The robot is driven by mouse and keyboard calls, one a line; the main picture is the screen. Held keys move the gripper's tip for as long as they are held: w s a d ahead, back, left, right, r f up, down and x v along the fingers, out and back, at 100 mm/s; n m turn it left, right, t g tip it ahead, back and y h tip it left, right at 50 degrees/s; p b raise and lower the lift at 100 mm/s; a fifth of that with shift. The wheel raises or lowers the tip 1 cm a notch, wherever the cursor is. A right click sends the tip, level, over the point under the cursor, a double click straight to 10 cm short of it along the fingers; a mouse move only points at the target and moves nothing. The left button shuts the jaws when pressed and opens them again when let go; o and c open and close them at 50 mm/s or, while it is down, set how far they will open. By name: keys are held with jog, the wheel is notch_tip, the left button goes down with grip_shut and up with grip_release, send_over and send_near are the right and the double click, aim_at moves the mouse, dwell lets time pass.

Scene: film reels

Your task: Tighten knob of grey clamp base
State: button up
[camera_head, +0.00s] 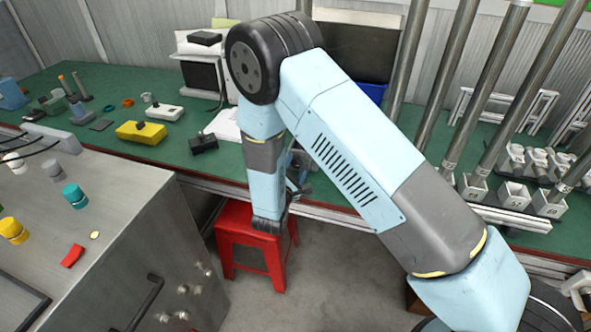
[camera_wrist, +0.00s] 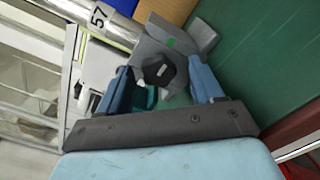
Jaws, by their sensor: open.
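In the wrist view, the grey clamp base (camera_wrist: 151,43) lies on the green tabletop with a small green mark on it. Its black faceted knob (camera_wrist: 158,70) faces the camera. My gripper (camera_wrist: 159,69) is open, with one blue finger on each side of the knob. The knob appears between the fingers, with gaps visible on both sides; contact cannot be made out. A silver tube (camera_wrist: 105,20) labelled 57 runs beside the clamp base. In the head view, my own arm largely hides the gripper and the clamp area.
The green bench (camera_head: 110,115) carries a yellow device (camera_head: 141,132), a white device (camera_head: 164,111) and a black block (camera_head: 203,143). A red stool (camera_head: 250,252) stands on the floor below. Tall metal poles in grey bases (camera_head: 509,194) line the right side. A metal cabinet (camera_head: 90,215) fills the left front.

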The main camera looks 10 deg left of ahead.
jog(key=s+a, duration=0.1)
jog(key=s, duration=1.2)
jog(key=shift+s, duration=0.35)
jog(key=w+d+r+m+g+h, duration=0.4)
jog(key=d+r+m+h, duration=0.1)
jog(key=d+r, duration=0.45)
jog(key=w+d+r+m+g+h, duration=0.45)
jog(key=d+r, duration=0.35)
jog(key=d, duration=0.2)
jog(key=s+d+r+m+g+y, duration=0.2)
jog(key=s+d+r+m+g, duration=0.25)
jog(key=d, duration=0.45)
jog(key=s+d+r+m+g+y, duration=0.1)
jog(key=s+d+r+m+g, duration=0.4)
jog(key=d, duration=0.4)
jog(key=s+d+r+m+t+y, duration=0.3)
jog(key=s+r+m+t+y, duration=0.2)
jog(key=s+r+y, duration=0.3)
notch_tip(320, 180, up, 3)
jog(key=shift+s+d+r+m+t, duration=0.1)
jog(key=shift+s+d+m+t, duration=0.2)
jog(key=shift+s+m, duration=0.55)
